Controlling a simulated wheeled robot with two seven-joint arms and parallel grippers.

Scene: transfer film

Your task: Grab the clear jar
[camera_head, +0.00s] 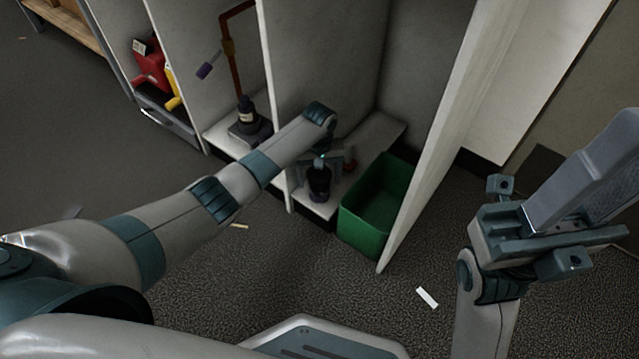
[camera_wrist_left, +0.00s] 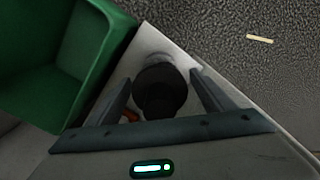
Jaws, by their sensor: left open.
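The jar (camera_head: 319,184) has a dark round top and stands upright on a low white shelf (camera_head: 308,203) in the middle bay. In the left wrist view its dark top (camera_wrist_left: 160,92) is seen from above, with a pale clear rim or base showing at its far edge. My left gripper (camera_head: 322,170) is above the jar, pointing down. In the left wrist view its open fingers (camera_wrist_left: 162,86) lie on either side of the jar, with gaps visible. My right gripper (camera_head: 530,235) is at the right, with a large grey block-like part at it; its jaw state is unclear.
A green bin (camera_head: 375,212) stands right of the jar, close to the shelf. White upright panels (camera_head: 437,130) bound the bay. A small red item (camera_head: 350,163) lies behind the jar. A dark bottle (camera_head: 247,110) and red and yellow containers (camera_head: 150,68) are in bays at left.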

